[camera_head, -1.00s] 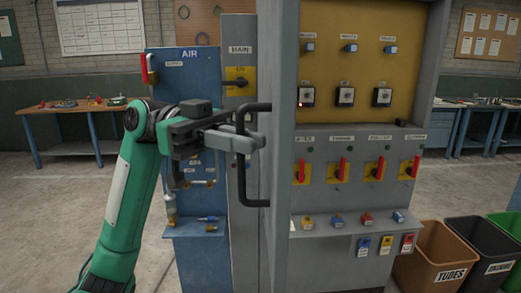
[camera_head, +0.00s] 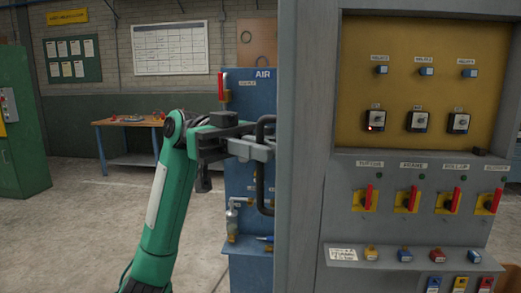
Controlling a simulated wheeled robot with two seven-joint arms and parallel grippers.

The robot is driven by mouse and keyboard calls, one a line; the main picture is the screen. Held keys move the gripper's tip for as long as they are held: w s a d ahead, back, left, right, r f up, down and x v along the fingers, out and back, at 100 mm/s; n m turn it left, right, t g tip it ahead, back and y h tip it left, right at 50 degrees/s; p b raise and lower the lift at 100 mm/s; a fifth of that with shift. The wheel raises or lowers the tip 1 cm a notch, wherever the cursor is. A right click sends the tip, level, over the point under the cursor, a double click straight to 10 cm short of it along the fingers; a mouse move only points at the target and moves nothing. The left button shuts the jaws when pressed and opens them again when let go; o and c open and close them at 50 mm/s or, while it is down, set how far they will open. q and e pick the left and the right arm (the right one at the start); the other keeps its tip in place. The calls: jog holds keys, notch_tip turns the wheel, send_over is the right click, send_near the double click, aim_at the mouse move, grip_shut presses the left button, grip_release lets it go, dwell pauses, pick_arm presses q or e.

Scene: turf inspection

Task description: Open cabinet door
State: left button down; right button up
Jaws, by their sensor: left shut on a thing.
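The grey cabinet door (camera_head: 305,150) stands swung out towards me, seen at a steep angle in the head view. Its black bar handle (camera_head: 264,190) is on the left side of the door. My left gripper (camera_head: 262,149) is shut on the handle, at its upper part. My green left arm reaches up to it from below. Right of the door, the cabinet's front shows a yellow panel (camera_head: 425,92) with buttons and switches, and a row of red-handled switches below. My right gripper is not in view.
A blue AIR panel (camera_head: 250,110) with fittings stands behind my gripper, partly hidden by the door. A wooden workbench (camera_head: 115,122) is at the back, and a green cabinet (camera_head: 25,145) is at the far left. The floor (camera_head: 90,240) left of my arm is clear.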

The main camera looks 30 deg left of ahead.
pick_arm(q)
jog(key=c, duration=1.6)
grip_release()
jog(key=shift+c, duration=0.2)
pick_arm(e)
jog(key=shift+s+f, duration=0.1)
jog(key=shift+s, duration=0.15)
